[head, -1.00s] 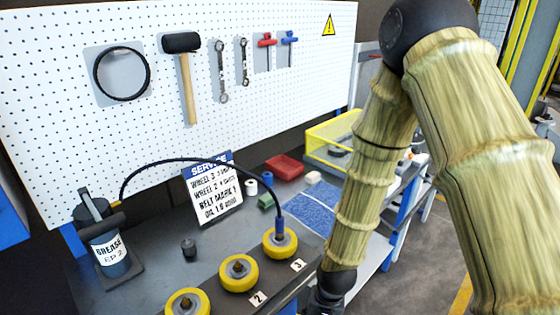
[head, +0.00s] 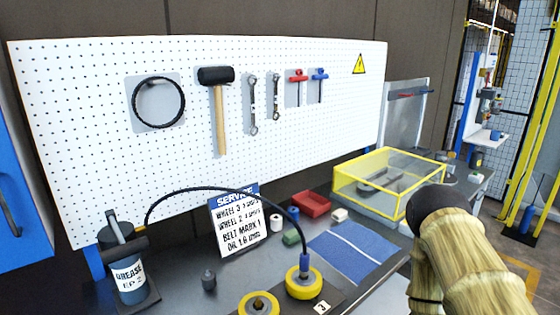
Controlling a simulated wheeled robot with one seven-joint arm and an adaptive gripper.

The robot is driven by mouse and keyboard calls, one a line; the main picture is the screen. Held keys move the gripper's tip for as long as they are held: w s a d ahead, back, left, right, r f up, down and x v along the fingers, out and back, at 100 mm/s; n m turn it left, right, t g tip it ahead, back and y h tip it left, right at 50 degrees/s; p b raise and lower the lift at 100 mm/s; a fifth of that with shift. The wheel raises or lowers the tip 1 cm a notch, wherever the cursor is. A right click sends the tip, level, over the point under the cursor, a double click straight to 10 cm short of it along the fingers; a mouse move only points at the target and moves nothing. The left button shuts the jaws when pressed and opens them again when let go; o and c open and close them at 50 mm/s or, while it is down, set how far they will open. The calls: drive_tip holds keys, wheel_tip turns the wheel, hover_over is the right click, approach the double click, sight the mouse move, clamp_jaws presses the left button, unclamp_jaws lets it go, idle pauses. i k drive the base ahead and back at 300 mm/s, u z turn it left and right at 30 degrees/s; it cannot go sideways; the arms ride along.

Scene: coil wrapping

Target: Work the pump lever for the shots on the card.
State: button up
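The grease pump (head: 128,272), a dark blue canister labelled "GREASE EP 2", stands at the bench's left end. Its lever (head: 124,245) has a dark grip at the top. A black hose (head: 215,190) arcs from the pump to a blue-ended coupler (head: 304,262), which sits on the hub of the yellow wheel (head: 303,284) marked 3. Another yellow wheel (head: 258,304) is cut by the lower edge. The service card (head: 238,222) leans upright on the bench; it lists wheel 3, wheel 2, belt and oil, with its counts too small to read surely. My gripper is out of view; only my arm shows at lower right.
A pegboard holds a belt loop (head: 159,103), a mallet (head: 216,77), wrenches and T-handles. A yellow-framed clear case (head: 385,182), a red tray (head: 311,204) and a blue mat (head: 350,250) are at the right.

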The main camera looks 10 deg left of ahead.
sight(125, 250)
drive_tip(key=z, duration=0.7)
drive_tip(key=k, duration=1.55)
drive_tip(key=u, duration=1.1)
